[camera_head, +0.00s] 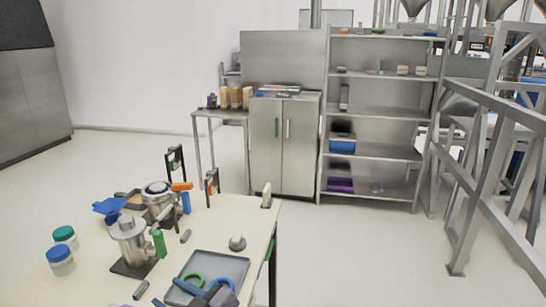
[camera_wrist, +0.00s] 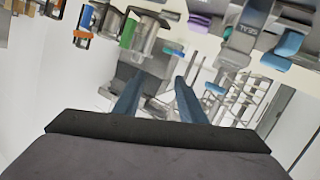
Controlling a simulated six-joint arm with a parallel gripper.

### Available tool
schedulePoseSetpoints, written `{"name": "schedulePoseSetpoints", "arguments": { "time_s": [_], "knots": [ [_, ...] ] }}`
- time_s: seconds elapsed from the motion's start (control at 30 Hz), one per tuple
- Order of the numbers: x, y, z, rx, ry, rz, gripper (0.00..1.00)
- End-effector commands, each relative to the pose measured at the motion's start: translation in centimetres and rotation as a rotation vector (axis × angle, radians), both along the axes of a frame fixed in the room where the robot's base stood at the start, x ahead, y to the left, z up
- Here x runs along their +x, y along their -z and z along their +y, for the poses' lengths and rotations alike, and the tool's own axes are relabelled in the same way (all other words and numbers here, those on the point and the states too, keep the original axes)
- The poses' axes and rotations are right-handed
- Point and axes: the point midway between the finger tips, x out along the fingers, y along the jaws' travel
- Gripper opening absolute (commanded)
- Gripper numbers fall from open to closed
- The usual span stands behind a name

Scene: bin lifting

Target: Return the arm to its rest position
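My gripper (camera_wrist: 160,80) shows in the wrist view as two blue fingers. They stand apart, with nothing visible held between them. The wrist picture is strongly tilted, with the worktable's items along its top. The worktable (camera_head: 85,285) fills the lower left there.
A steel cabinet (camera_head: 268,150), a shelf rack (camera_head: 375,100) and a metal frame (camera_head: 490,150) stand behind. The floor (camera_head: 340,255) right of the table is clear.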

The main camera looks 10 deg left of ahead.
Motion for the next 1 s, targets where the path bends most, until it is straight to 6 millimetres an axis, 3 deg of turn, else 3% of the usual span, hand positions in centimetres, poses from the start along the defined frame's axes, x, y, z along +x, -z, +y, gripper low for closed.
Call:
{"name": "schedulePoseSetpoints", "arguments": {
  "time_s": [0.03,0.2,0.3,0.4,0.57,0.7,0.83,1.0],
  "knots": [
    [2.1,0.4,-2.4,-0.044,0.073,0.029,0.38],
    [7.1,3.6,-12.0,-0.213,0.324,0.174,0.38],
    [8.4,5.4,-18.6,-0.306,0.474,0.285,0.38],
    [8.2,7.2,-25.2,-0.392,0.622,0.42,0.38],
    [4.7,9.3,-35.3,-0.506,0.843,0.676,0.38],
    [-0.7,10.3,-41.5,-0.571,0.995,0.919,0.38],
    [-5.6,10.5,-44.7,-0.598,1.083,1.113,0.38],
    [-9.4,10.3,-46.1,-0.611,1.132,1.264,0.38]
  ]
}}
